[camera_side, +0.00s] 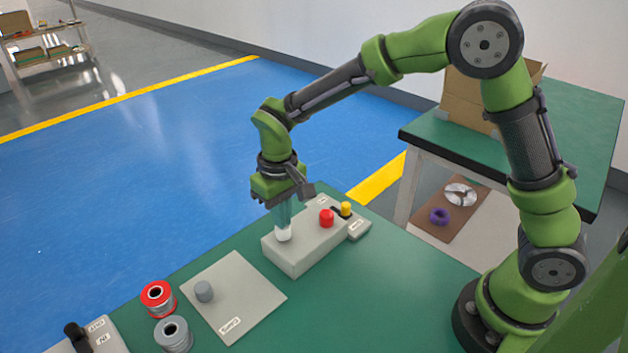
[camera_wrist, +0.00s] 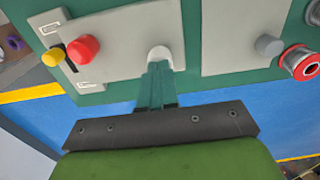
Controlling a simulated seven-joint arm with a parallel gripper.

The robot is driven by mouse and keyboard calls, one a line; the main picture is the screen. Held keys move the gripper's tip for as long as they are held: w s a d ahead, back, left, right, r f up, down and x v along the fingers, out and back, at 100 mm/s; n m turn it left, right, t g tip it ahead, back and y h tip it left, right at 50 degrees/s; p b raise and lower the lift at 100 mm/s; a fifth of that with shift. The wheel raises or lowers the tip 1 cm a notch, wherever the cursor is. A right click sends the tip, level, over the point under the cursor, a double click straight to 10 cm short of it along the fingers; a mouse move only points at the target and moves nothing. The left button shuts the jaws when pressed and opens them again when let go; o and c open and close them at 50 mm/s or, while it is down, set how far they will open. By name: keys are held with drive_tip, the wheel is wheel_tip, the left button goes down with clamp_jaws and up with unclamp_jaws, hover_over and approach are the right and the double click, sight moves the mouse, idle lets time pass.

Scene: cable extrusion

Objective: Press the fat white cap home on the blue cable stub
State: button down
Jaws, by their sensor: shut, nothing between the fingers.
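The fat white cap (camera_side: 283,234) stands upright at the left end of the grey block (camera_side: 300,258), and it also shows in the wrist view (camera_wrist: 159,54). My gripper (camera_side: 283,222) points down with its fingertips at the cap's top. In the wrist view the greenish fingers (camera_wrist: 157,72) are together and reach the cap's near edge, with nothing between them. The blue cable stub is not visible; I cannot tell how far down the cap sits.
A red cap (camera_side: 326,218) and a yellow cap (camera_side: 346,209) stand to the right on or beside the block. A grey cap (camera_side: 204,291) stands on the grey mat (camera_side: 245,295) at left, near red (camera_side: 158,298) and grey (camera_side: 173,334) spools. Green tabletop (camera_side: 370,290) is clear at right.

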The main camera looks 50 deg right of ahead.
drive_tip(key=shift+f, duration=0.5)
idle(0.5)
drive_tip(key=shift+r, duration=3.6)
drive_tip(key=shift+f, duration=0.15)
drive_tip(key=shift+s+f, duration=0.35)
drive_tip(key=shift+s, duration=0.1)
drive_tip(key=s+d+r+m+t+y, duration=0.1)
drive_tip(key=s+d+r+m+t, duration=0.1)
drive_tip(key=s+d+r, duration=0.3)
drive_tip(key=s+d+r+m+t+y, duration=0.1)
drive_tip(key=s+d+r+t, duration=0.4)
drive_tip(key=s, duration=0.6)
drive_tip(key=shift+s+d+r+m, duration=0.2)
drive_tip(key=shift+s+d+m, duration=0.05)
drive_tip(key=shift+d+m, duration=0.3)
